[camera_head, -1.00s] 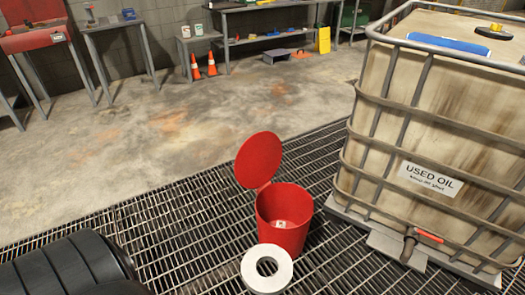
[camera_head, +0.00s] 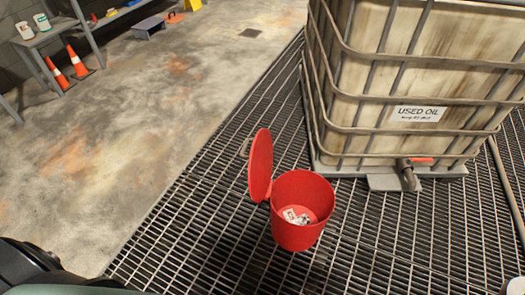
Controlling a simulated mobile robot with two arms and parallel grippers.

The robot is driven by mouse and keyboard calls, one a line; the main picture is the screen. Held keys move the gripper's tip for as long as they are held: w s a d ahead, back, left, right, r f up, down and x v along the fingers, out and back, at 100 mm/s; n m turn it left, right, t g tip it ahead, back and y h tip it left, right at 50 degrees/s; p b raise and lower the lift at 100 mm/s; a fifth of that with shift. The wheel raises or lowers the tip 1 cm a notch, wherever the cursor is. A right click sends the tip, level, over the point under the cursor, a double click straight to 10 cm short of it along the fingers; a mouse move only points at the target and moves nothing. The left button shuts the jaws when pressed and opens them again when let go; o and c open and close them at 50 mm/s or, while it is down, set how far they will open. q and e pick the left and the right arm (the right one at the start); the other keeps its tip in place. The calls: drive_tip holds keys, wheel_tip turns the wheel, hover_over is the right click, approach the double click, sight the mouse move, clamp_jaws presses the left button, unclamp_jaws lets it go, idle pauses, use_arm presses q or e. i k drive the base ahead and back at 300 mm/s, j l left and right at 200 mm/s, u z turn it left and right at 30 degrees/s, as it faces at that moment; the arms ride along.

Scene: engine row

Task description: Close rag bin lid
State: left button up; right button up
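The red rag bin (camera_head: 299,238) stands upright on the floor grating near the middle of the view. Its round red lid (camera_head: 261,166) is open, standing nearly upright on the left side of the rim. A small grey handle-like part (camera_head: 245,148) shows just left of the lid. Crumpled whitish rags (camera_head: 294,216) lie inside on the bottom of the bin. Neither of my grippers is in view.
A caged used oil tank (camera_head: 400,90) stands behind and right of the bin, with its valve (camera_head: 408,176) low in front. Dark grating (camera_head: 200,240) surrounds the bin. Open concrete floor lies left. Orange cones (camera_head: 77,62) stand by a bench. A dark rounded shape fills the bottom left corner.

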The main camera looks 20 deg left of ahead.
sight(260, 158)
drive_tip(key=j+z, duration=0.1)
drive_tip(key=j, duration=0.45)
drive_tip(key=k+j, duration=0.1)
drive_tip(key=j, duration=0.5)
drive_tip(key=k+j+z, duration=0.15)
drive_tip(key=j, duration=0.4)
drive_tip(key=i, duration=0.05)
